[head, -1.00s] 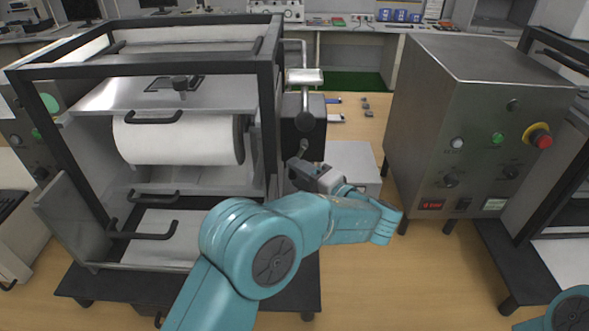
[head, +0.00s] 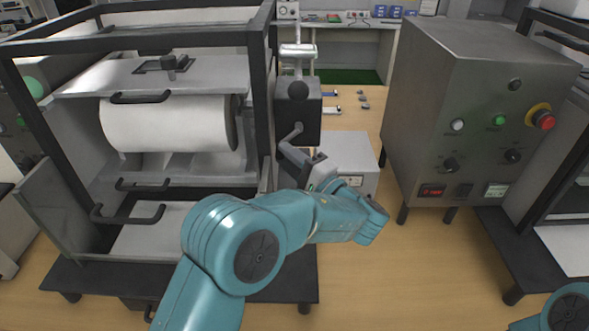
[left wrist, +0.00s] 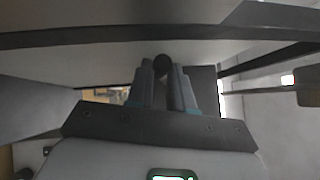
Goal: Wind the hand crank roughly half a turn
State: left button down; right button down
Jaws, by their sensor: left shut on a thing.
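The hand crank shows in the head view as a thin grey bent rod (head: 293,131) at the lower front of a black box (head: 300,112), on the right side of a framed roller machine. My left gripper (head: 287,149) is at the rod's lower end, just below the box, and is shut on the crank. In the left wrist view, my left gripper's fingers (left wrist: 163,82) close around a dark round end, the crank's grip (left wrist: 162,63). The crank's hold point is mostly hidden by the jaws in the head view. My right gripper is out of view.
The framed machine holds a white roll (head: 165,125). A small grey box (head: 345,150) stands behind my wrist; a control cabinet (head: 455,115) stands to the right.

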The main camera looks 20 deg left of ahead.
pick_arm(q)
jog(key=shift+a, duration=0.15)
jog(key=c, duration=1)
grip_release()
jog(key=shift+a, duration=0.1)
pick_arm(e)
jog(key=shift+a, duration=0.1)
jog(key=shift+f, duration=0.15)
